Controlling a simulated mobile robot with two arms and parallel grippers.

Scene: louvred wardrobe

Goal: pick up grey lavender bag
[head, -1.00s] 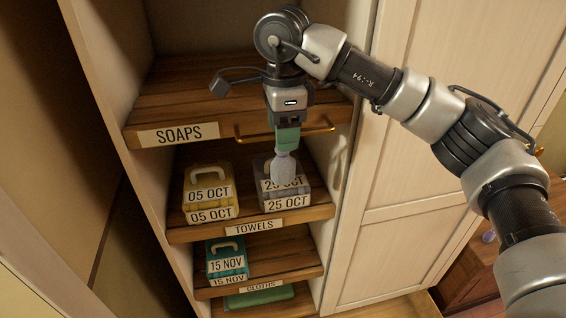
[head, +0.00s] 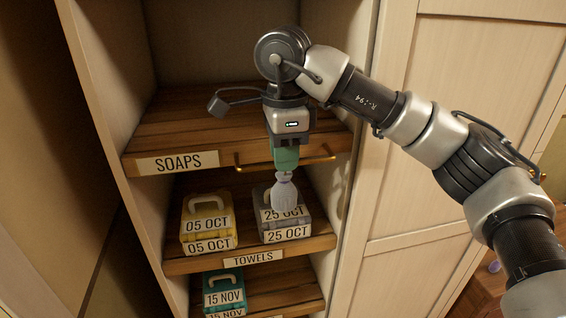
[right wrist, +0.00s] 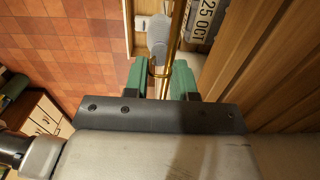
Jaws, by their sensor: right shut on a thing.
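The grey lavender bag (head: 284,194) is a small pale grey pouch with a narrow gathered neck. My right gripper (head: 286,164) points down and its green fingers are shut on the neck. The bag hangs below the fingers, in front of the grey box on the towels shelf in the head view; I cannot tell the gap between them. In the right wrist view the bag (right wrist: 158,38) shows beyond the green fingers (right wrist: 160,80), beside a brass rail. My left gripper is not in view.
A brass rail (head: 318,158) runs along the soaps shelf (head: 160,128), close to the gripper. The towels shelf (head: 190,264) holds a yellow box (head: 193,228) and a grey box (head: 300,222). A teal box (head: 224,284) stands below.

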